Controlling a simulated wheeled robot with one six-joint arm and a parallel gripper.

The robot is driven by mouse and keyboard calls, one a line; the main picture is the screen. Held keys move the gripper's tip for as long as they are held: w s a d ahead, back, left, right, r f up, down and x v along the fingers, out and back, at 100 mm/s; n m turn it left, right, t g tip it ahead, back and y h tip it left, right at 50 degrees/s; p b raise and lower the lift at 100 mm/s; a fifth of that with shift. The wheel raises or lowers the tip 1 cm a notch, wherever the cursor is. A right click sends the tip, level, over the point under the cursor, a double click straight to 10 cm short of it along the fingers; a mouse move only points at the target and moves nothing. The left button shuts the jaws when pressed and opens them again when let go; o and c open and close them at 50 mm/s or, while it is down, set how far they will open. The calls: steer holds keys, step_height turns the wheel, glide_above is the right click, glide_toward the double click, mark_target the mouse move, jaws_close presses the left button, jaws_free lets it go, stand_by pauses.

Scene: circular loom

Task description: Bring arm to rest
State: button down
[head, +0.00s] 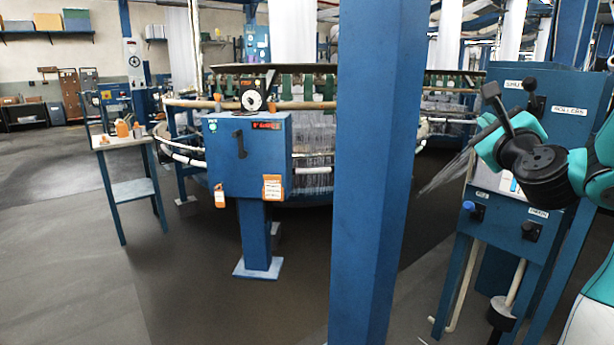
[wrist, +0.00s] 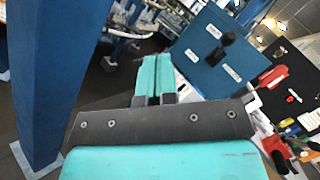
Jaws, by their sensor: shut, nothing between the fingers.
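My arm (head: 535,160) comes in from the right edge in the head view, bent, with teal and black joints, in front of the blue control panel. My gripper (wrist: 152,62) shows in the wrist view as two teal fingers side by side beyond a dark bolted bracket. The fingers are together with nothing between them. They point toward the area left of a blue panel (wrist: 203,68) with a black lever (wrist: 228,39). In the head view the gripper's fingertips cannot be told clearly from the joints and the background.
A thick blue post (head: 370,170) stands left of my arm. A blue control box (head: 248,155) stands before the circular loom (head: 300,105). A small side table (head: 135,190) is at left. Open floor (head: 60,240) lies at left. Red-handled tools (wrist: 272,77) show at right in the wrist view.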

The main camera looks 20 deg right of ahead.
steer(key=w+a+f+n+g+y, duration=0.1)
steer(key=w+a+f+n+y, duration=0.15)
steer(key=a+n+y, duration=0.55)
steer(key=w+a+f+n+y, duration=0.2)
steer(key=w+a+n+y, duration=0.3)
steer(key=a, duration=0.5)
steer(key=s+a+f+n+g+y, duration=0.3)
steer(key=a+f+n+g, duration=0.2)
steer(key=a+n, duration=0.55)
steer(key=s+a+f+n+g+h, duration=0.1)
steer(key=s+a+f+n+g, duration=0.2)
steer(key=s+a+n+g, duration=0.45)
steer(key=s+a+f+n+g, duration=0.3)
steer(key=s+a+n+g, duration=0.1)
steer(key=s+n, duration=0.6)
step_height(320, 180, up, 24)
steer(key=m+p, duration=0.1)
steer(key=p, duration=2.4)
steer(key=shift+s+d+r, duration=0.15)
steer(key=shift+s+r, duration=0.1)
steer(key=shift+s, duration=0.2)
